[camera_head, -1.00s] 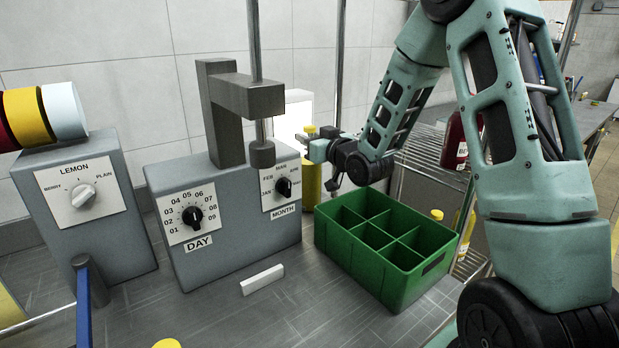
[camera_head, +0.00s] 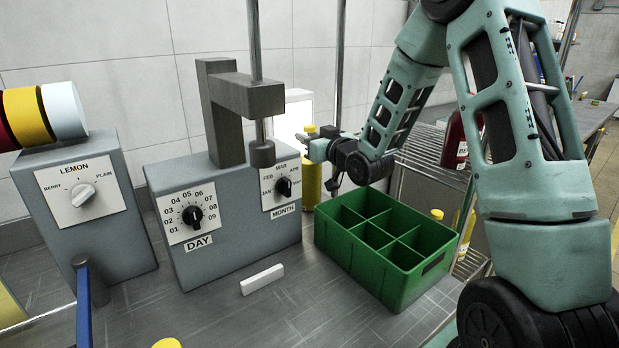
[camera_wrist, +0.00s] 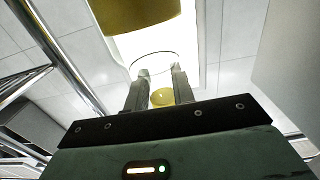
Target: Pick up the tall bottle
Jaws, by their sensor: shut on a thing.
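The tall bottle (camera_head: 312,184) has a yellow body and a yellow cap. It is upright behind the left rear corner of the green crate, beside the grey date machine. My gripper (camera_head: 313,149) is shut on its upper part, below the cap. In the wrist view the bottle's yellow body (camera_wrist: 137,12) is at the top, and its yellow cap (camera_wrist: 162,97) shows between the fingers of my gripper (camera_wrist: 160,72). The bottle's base is low behind the crate, and I cannot tell whether it touches the counter.
The green divided crate (camera_head: 335,238) stands empty in front of the bottle. The date machine (camera_head: 235,250) is close on the left, with a white block (camera_head: 262,279) before it. A wire rack with a red bottle (camera_head: 455,142) and yellow-capped bottles is on the right.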

